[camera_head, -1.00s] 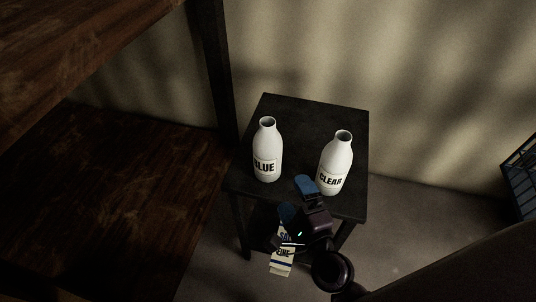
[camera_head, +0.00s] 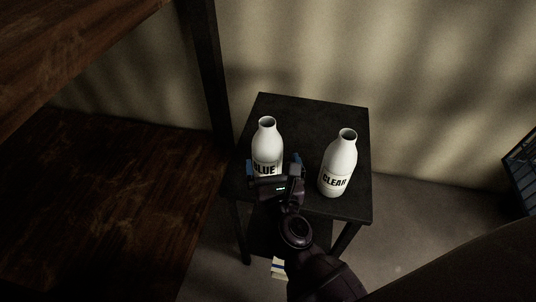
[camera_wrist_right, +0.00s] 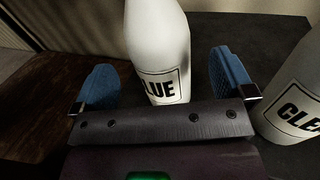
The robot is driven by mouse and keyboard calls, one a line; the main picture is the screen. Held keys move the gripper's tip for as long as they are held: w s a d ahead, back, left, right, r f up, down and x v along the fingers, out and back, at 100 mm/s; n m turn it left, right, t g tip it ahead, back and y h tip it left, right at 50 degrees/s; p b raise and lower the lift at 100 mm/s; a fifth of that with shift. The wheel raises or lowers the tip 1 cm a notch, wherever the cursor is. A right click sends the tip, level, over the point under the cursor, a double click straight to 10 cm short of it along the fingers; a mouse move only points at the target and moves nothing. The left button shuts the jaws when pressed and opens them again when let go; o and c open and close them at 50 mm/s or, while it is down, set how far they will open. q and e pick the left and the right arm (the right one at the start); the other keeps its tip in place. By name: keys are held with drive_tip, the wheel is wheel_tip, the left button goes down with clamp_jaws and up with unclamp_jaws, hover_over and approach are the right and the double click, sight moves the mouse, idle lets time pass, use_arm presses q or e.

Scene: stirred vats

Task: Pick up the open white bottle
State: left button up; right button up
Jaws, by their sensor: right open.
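Two open white bottles stand upright on a small black table (camera_head: 310,115). The bottle labelled "BLUE" (camera_head: 267,138) is on the left; in the right wrist view its label (camera_wrist_right: 164,86) shows partly, as "LUE". The bottle labelled "CLEAR" (camera_head: 340,157) is on the right, and it shows at the right edge of the wrist view (camera_wrist_right: 296,98). My right gripper (camera_head: 275,165) is open, its blue fingertips on either side of the left bottle's lower part. In the wrist view the left bottle stands between the fingers (camera_wrist_right: 165,85), with gaps beside both. My left gripper is not in view.
A dark wooden shelf unit (camera_head: 110,210) stands at the left, its post close to the table. A pale carton (camera_head: 278,268) is low below the table's front, mostly hidden by my arm. A dark basket (camera_head: 523,170) is at the far right.

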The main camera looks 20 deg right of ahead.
sight(267, 122)
drive_tip(key=shift+w+d, duration=0.1)
drive_tip(key=shift+w, duration=0.6)
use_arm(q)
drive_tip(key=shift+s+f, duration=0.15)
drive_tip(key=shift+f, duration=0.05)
use_arm(e)
drive_tip(key=shift+w+d+f, duration=0.1)
drive_tip(key=shift+w+d, duration=0.1)
drive_tip(key=shift+w, duration=0.9)
drive_tip(key=shift+w+d+f, duration=0.1)
drive_tip(key=shift+w+d, duration=0.05)
drive_tip(key=shift+w, duration=0.95)
drive_tip(key=c, duration=1)
drive_tip(key=shift+r, duration=0.6)
wheel_tip(267, 122, up, 8)
drive_tip(key=p, duration=0.4)
drive_tip(key=shift+f, duration=0.25)
use_arm(q)
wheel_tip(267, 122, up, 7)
drive_tip(key=p, duration=0.4)
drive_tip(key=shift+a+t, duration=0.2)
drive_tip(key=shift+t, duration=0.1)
use_arm(e)
wheel_tip(267, 122, up, 11)
drive_tip(key=shift+r, duration=0.2)
